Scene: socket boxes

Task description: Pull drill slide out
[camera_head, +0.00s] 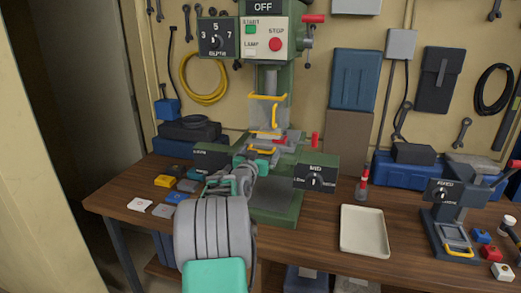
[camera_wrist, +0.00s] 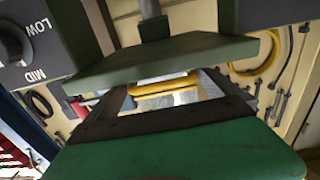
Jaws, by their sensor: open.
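The green drill press (camera_head: 286,198) stands on the wooden bench, with a grey column and a speed panel at the top. A yellow handle (camera_head: 261,150) sits low at its front by the grey slide parts (camera_head: 283,141). My gripper (camera_head: 258,157) is open, right at this low handle. My arm hides part of the press base, and I cannot tell whether the fingers touch the handle. In the wrist view, yellow bars (camera_wrist: 160,87) show close in front, between dark and green parts. The fingers are hard to make out there.
Yellow bars of a guard (camera_head: 268,97) are above my gripper. A MID dial box (camera_head: 315,173) stands right of it. A cream tray (camera_head: 364,231) and a smaller FIXED press (camera_head: 447,215) are further right. Small coloured blocks (camera_head: 165,181) lie left.

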